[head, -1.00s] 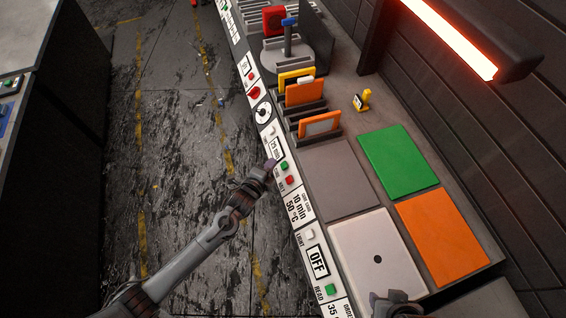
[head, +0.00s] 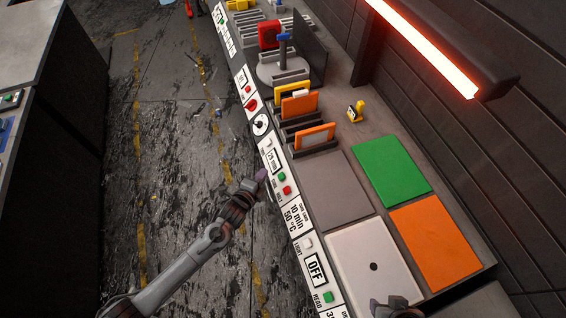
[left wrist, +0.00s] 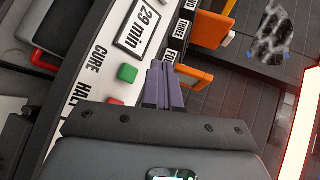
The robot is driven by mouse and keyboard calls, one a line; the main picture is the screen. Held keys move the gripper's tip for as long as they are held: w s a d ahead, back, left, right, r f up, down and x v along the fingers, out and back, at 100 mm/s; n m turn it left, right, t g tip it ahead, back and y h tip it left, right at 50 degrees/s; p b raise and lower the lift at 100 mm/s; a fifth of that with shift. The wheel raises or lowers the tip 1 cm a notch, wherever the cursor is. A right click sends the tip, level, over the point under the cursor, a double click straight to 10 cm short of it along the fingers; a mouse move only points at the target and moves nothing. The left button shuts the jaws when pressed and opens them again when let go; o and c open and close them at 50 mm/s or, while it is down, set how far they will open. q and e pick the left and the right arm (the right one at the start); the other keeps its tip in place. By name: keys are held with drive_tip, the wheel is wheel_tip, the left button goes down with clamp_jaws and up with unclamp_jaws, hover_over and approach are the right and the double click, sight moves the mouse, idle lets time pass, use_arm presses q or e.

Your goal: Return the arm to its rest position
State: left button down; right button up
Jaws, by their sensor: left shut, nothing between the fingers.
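My left arm comes in from the bottom left of the head view. Its gripper (head: 262,175) is over the floor side of the workbench's front panel, beside the green and red buttons. In the left wrist view the purple fingers (left wrist: 163,85) are together, with nothing between them. They point towards the panel, near the green CURE button (left wrist: 127,73) and the "29 min" display (left wrist: 138,25).
The bench carries a grey pad (head: 322,186), a green pad (head: 391,169), an orange pad (head: 434,240) and a white plate (head: 365,250). Orange pieces (head: 298,103) stand in slots farther back. A red-lit lamp (head: 425,45) hangs at the wall. The floor beside the bench is clear.

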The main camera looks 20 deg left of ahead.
use_arm(q)
drive_tip(key=s+f+g, duration=0.1)
drive_tip(key=s+f, duration=0.4)
drive_tip(key=s+d+r+n+g, duration=0.1)
drive_tip(key=s+r+n+g, duration=0.15)
drive_tip(key=s, duration=0.35)
drive_tip(key=s+d+r+n+g, duration=0.1)
drive_tip(key=s+r+n, duration=0.15)
drive_tip(key=s, duration=0.45)
drive_tip(key=s+a+r+n+g+y, duration=0.1)
drive_tip(key=s+a+r+n+g, duration=0.15)
drive_tip(key=s+r+n, duration=0.3)
drive_tip(key=s+a+r+n+g+y, duration=0.1)
drive_tip(key=s+r+n+g, duration=0.25)
drive_tip(key=s+n, duration=0.25)
wheel_tip(320, 180, up, 16)
drive_tip(key=n+p, duration=0.1)
drive_tip(key=p, duration=1.5)
drive_tip(key=shift+s, duration=0.3)
drive_tip(key=shift+a+r, duration=0.1)
